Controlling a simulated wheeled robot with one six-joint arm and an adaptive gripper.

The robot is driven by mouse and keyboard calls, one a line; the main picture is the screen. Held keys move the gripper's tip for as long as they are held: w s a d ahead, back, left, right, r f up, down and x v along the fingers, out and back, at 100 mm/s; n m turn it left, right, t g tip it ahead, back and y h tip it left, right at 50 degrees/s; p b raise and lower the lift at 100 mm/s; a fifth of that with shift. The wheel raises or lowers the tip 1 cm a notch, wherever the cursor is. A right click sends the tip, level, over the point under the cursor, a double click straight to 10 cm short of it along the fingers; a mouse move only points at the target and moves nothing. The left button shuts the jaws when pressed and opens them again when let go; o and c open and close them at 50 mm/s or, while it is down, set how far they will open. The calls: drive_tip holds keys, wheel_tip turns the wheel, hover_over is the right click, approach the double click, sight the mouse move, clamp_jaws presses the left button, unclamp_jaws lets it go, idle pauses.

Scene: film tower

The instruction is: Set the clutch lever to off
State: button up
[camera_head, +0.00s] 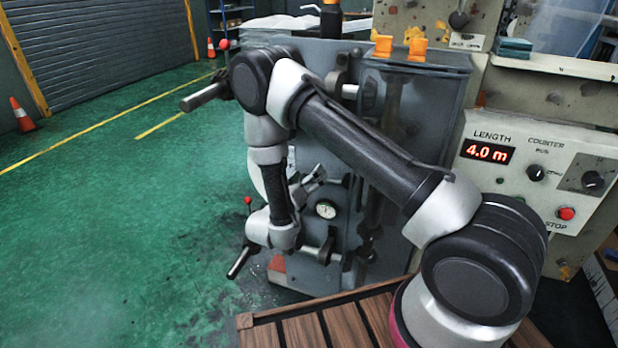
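I cannot tell for sure which control is the clutch lever. A dark knobbed lever (459,19) sits on the upper panel at the top right, above a small label too blurred to read. Red-ball-tipped levers also show left of the machine, one high (224,45) and one low (248,201). My arm reaches from the lower right up across the machine, then bends down at its left side. What looks like my gripper (313,178) is by the machine's front, near a round gauge (326,209), well away from the knobbed lever. Its fingers are too small and partly hidden to read.
A control panel (545,170) at right has a display reading 4.0 m, dark knobs and a red stop button (566,214). Two orange pieces (417,47) stand on the machine. A slatted wooden platform (330,327) is in front. Green floor at left is open; cones stand beyond.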

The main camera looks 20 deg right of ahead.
drive_tip(key=v, duration=1.2)
